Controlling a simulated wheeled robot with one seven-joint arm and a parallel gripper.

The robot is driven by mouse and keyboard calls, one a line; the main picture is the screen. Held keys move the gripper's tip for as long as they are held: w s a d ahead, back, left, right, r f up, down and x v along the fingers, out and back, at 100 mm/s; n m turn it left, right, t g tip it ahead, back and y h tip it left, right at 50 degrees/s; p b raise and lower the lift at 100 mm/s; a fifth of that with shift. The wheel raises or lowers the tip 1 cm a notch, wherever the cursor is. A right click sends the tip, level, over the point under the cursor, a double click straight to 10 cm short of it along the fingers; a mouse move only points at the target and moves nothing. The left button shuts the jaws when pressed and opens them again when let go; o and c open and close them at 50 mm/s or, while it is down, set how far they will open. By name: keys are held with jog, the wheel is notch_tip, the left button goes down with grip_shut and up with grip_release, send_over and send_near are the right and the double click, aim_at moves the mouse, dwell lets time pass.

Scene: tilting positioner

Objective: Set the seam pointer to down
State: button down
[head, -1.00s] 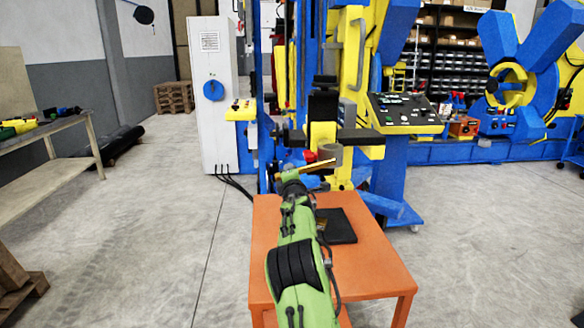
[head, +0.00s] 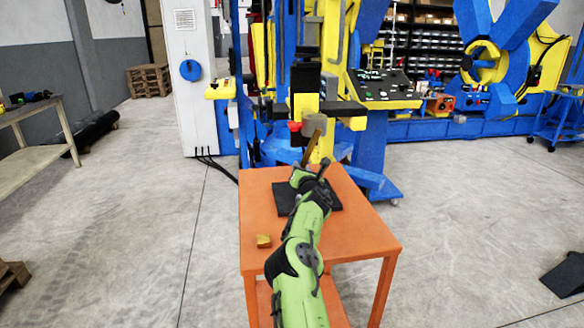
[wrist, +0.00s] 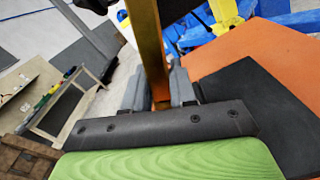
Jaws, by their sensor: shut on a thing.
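A brass bar (head: 311,147), which appears to be the seam pointer, slants down and left from a grey cylinder (head: 322,124) on the blue and yellow positioner. My gripper (head: 307,170) is at the bar's lower end, above the orange table. In the wrist view the bar (wrist: 150,50) runs up between the two grey fingers, and my gripper (wrist: 158,92) is shut on it. The bar's upper end at the cylinder is out of the wrist view. Whether it is fixed to the cylinder is hard to tell.
An orange table (head: 355,228) stands below my arm, with a dark plate (head: 328,194) and a small brass block (head: 263,241) on it. A control panel (head: 385,88) is at the right of the positioner. A grey cabinet (head: 192,105) stands left. The floor on both sides is mostly clear.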

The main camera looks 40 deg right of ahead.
jog(key=shift+s+d+f+n, duration=0.2)
jog(key=shift+s+d+n, duration=0.2)
jog(key=shift+d+n, duration=0.3)
jog(key=shift+s+d+f+n, duration=0.15)
jog(key=shift+s+d+n, duration=0.25)
jog(key=shift+d+n, duration=0.25)
jog(key=c, duration=1)
grip_release()
jog(key=shift+d, duration=0.1)
jog(key=shift+s+a+f, duration=0.1)
jog(key=shift+s+a, duration=0.15)
jog(key=shift+s, duration=0.2)
jog(key=p+v, duration=0.5)
jog(key=v, duration=1)
jog(key=shift+w, duration=0.1)
